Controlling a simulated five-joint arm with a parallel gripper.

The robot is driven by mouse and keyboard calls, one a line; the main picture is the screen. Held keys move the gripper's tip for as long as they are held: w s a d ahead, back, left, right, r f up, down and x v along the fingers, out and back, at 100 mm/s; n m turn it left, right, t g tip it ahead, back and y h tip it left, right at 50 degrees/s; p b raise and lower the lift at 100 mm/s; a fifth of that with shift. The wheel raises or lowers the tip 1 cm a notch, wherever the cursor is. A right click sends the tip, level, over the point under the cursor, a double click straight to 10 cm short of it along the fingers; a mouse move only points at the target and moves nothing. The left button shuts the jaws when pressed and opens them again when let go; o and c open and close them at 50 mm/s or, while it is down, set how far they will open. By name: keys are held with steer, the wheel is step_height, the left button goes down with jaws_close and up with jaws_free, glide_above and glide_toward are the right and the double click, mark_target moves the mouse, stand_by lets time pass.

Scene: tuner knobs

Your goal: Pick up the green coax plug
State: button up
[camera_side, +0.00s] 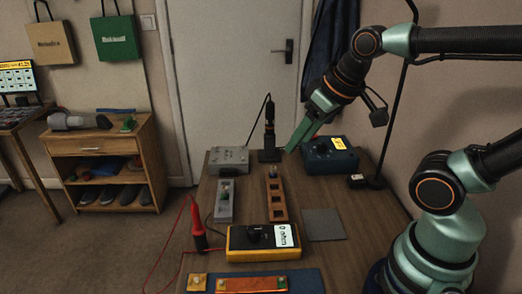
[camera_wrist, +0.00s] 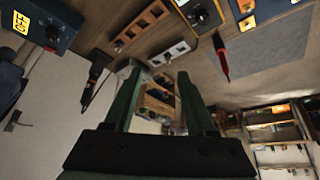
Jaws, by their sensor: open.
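Small plug-like pieces show in the side view, but they are too small to name surely. One greenish-yellow piece (camera_side: 225,191) stands in the grey socket strip (camera_side: 224,212) at mid-table. The strip also shows in the wrist view (camera_wrist: 171,54). I cannot tell which is the green coax plug. My gripper (camera_side: 297,142) hangs above the back of the table, pointing down and left. In the wrist view its two green fingers (camera_wrist: 157,76) are apart with nothing held between them.
A grey box (camera_side: 228,158), upright black tool (camera_side: 269,140) and blue box (camera_side: 330,157) stand at the back, near my gripper.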

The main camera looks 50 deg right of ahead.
steer(key=shift+o, duration=0.4)
steer(key=m+g, duration=0.6)
steer(key=m, duration=1)
glide_above(224, 186)
step_height(224, 186, down, 11)
step_height(224, 186, down, 6)
steer(key=shift+s+d+f, duration=0.15)
steer(key=shift+f, duration=0.1)
steer(key=shift+w+f, duration=0.2)
steer(key=shift+f, duration=2.45)
jaws_close()
